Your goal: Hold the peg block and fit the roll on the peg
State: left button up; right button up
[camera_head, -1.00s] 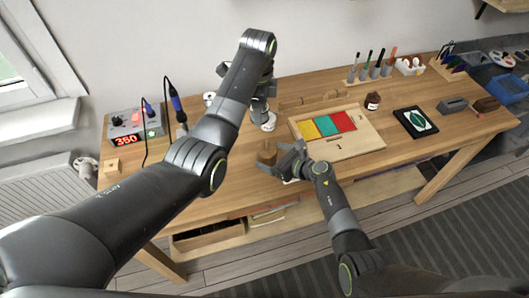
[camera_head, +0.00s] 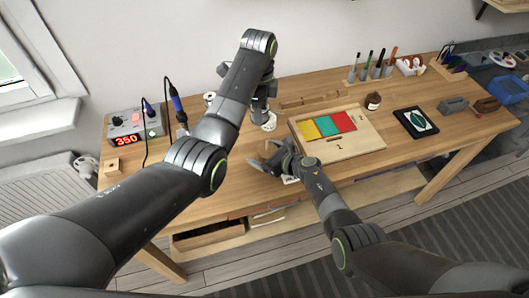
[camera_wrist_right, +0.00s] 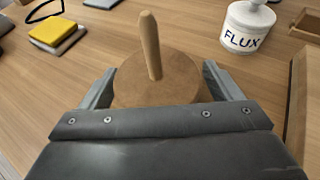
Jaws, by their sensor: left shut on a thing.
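The peg block, a round wooden base with an upright peg (camera_wrist_right: 151,48), stands on the table in the right wrist view (camera_wrist_right: 158,82). My right gripper (camera_head: 264,157) is low at the table with its fingers on either side of the base; I cannot tell whether they press on it. The fingers also show in the wrist view (camera_wrist_right: 160,88). The peg is bare. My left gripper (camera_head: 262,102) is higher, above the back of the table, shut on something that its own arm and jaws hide. I cannot make out the roll.
A white flux jar (camera_wrist_right: 247,27) stands beside the peg block. A yellow pad (camera_wrist_right: 52,31) lies on the other side. A wooden tray with coloured panels (camera_head: 361,141) is right of my right gripper. A soldering station (camera_head: 133,125) stands at the left.

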jog(key=c, duration=1.1)
pick_arm(q)
jog(key=f+n, duration=0.1)
jog(key=n, duration=0.1)
jog(key=d+f+n, duration=0.1)
jog(key=n, duration=0.2)
jog(key=shift+d, duration=0.1)
jog(key=f+n, duration=0.1)
jog(key=n, duration=0.1)
jog(key=d+f+n, duration=0.1)
jog(key=n, duration=0.2)
jog(key=shift+s+f, duration=0.15)
jog(key=shift+f, duration=2.1)
